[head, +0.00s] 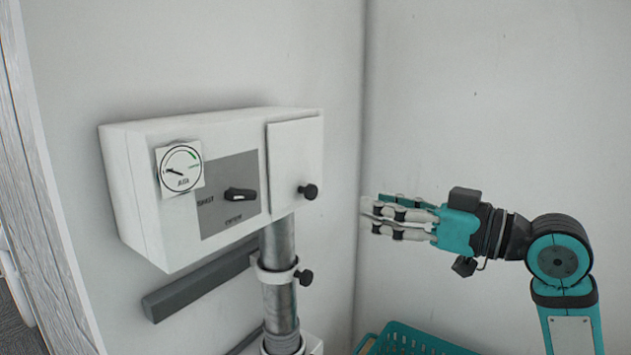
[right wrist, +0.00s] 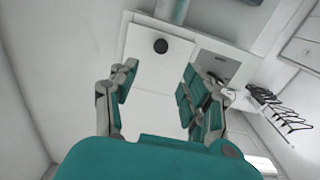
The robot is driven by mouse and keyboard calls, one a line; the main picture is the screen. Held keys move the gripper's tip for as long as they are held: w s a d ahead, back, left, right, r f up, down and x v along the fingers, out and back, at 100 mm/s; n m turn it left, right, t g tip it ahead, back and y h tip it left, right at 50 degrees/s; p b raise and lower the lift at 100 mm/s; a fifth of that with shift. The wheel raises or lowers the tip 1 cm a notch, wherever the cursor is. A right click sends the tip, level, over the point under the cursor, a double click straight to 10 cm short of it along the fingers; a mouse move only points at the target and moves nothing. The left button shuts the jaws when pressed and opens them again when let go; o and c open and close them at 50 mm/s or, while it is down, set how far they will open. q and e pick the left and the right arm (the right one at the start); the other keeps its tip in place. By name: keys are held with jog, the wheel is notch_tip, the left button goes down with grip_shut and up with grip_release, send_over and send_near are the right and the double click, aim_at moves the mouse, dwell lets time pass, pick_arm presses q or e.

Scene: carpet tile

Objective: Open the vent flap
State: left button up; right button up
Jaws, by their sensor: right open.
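A white box (head: 140,185) is mounted on the wall in the head view. On the right of its front is a white flap panel (head: 292,150) with a black knob (head: 309,191) near its lower right corner. The flap looks closed. My right gripper (head: 368,216) is to the right of the flap, apart from it, empty and pointing left. In the right wrist view, the flap (right wrist: 158,75) and its black knob (right wrist: 160,46) show between the open fingers, with the knob toward the top. My left gripper is out of view.
The box carries a round gauge (head: 180,168) and a black rotary switch (head: 240,194). Below it, a metal pipe (head: 279,255) has a clamp with another black knob (head: 304,277). A teal basket (head: 410,340) stands low, beneath my right arm. A wall corner lies behind the gripper.

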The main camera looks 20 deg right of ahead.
aim_at(314, 192)
jog(key=p+x, duration=0.4)
jog(key=x, duration=0.7)
jog(key=shift+w+a+r, duration=0.1)
jog(key=shift+w+a, duration=0.05)
jog(key=shift+a, duration=0.05)
jog(key=shift+w+a, duration=0.35)
jog(key=shift+w, duration=0.05)
jog(key=shift+d, duration=0.1)
grip_shut()
